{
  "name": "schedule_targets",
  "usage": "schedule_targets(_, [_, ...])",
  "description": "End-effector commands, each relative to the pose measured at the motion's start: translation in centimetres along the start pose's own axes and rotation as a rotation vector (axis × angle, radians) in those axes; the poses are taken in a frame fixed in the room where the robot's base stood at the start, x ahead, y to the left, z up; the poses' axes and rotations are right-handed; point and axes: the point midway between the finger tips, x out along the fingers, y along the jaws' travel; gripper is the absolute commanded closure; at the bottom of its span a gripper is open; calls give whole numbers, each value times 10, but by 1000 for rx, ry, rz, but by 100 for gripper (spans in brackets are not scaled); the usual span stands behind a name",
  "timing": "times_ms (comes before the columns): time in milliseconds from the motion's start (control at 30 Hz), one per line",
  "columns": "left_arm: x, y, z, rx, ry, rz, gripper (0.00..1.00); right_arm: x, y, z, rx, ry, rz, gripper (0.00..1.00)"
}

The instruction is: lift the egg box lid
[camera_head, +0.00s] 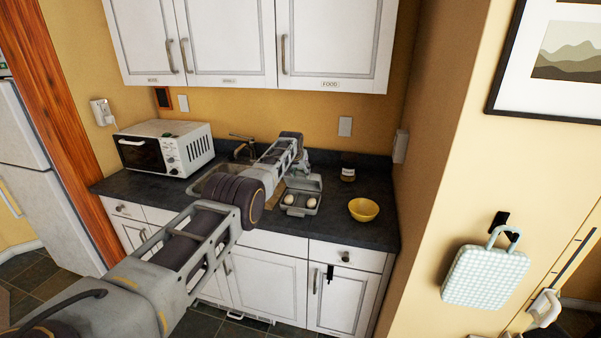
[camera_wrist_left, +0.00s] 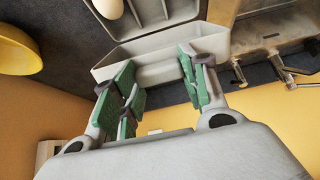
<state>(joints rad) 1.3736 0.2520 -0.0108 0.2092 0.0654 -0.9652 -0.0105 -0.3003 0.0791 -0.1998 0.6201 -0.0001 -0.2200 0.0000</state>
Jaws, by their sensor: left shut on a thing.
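My left gripper (camera_head: 303,168) reaches over from the left and is at the raised lid. One egg (camera_wrist_left: 108,8) shows in the base beyond the lid. My right gripper is not in view.
A yellow bowl (camera_head: 364,209) stands right of the egg box, and a jar (camera_head: 348,173) stands behind. The sink (camera_head: 213,185) and a white microwave (camera_head: 165,148) are to the left. White cabinets (camera_head: 245,45) hang above. Bare counter lies around the bowl.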

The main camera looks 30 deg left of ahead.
Motion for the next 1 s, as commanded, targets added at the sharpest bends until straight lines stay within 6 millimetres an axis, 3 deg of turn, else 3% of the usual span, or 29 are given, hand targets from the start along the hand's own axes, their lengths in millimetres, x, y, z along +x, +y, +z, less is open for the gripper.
schedule_targets(633, [0,0,-1,0,1,0,99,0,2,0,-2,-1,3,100])
schedule_targets(667, [0,0,0,0,1,0,55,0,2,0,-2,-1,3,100])
schedule_targets(833, [0,0,0,0,1,0,34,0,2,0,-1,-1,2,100])
schedule_targets(1000, [0,0,0,0,1,0,34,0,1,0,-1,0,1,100])
